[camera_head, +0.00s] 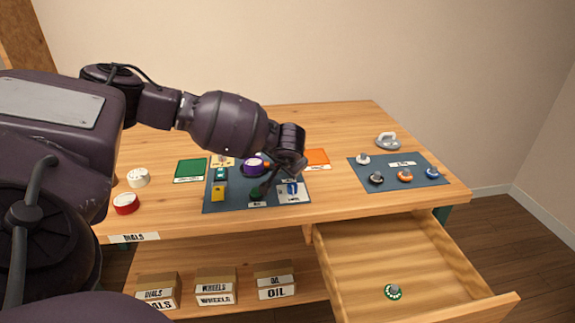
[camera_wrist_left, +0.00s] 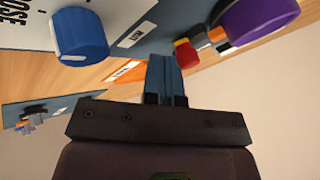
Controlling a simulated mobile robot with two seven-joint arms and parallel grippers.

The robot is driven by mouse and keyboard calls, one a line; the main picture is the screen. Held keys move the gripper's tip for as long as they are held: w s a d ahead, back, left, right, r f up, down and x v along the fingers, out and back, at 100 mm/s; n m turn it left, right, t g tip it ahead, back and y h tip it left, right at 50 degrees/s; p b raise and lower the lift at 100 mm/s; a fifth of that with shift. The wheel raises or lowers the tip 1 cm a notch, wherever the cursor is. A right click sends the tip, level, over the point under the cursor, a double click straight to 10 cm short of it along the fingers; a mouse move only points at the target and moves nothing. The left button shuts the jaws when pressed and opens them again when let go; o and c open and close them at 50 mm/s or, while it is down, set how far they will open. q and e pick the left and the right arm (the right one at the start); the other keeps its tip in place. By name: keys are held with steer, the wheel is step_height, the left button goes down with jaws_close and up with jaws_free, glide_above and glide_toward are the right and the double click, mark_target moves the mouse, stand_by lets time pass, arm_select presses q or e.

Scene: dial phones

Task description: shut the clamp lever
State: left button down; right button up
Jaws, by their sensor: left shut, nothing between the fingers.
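I cannot pick out the clamp lever for sure. In the left wrist view a small part with a red and yellow end (camera_wrist_left: 186,53) and a grey, black and orange body (camera_wrist_left: 213,37) sits beside a purple knob (camera_wrist_left: 258,18). The purple knob also shows in the head view (camera_head: 252,166), on the dark blue panel (camera_head: 233,199). My left gripper (camera_wrist_left: 165,72) is shut and empty, its fingers near the red and yellow end; contact cannot be told. In the head view my left gripper (camera_head: 266,187) is over the panel's right half, hiding part of it. My right gripper is not in view.
The panel also bears a blue knob (camera_wrist_left: 78,35), a dark green knob (camera_head: 256,193) and a yellow part (camera_head: 218,193). A second mat (camera_head: 390,184) with several dials lies at right. The drawer (camera_head: 440,265) stands open, holding a green-rimmed dial (camera_head: 393,292).

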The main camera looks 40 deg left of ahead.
arm_select(q)
steer(key=shift+w+f, duration=0.1)
steer(key=shift+w, duration=0.7)
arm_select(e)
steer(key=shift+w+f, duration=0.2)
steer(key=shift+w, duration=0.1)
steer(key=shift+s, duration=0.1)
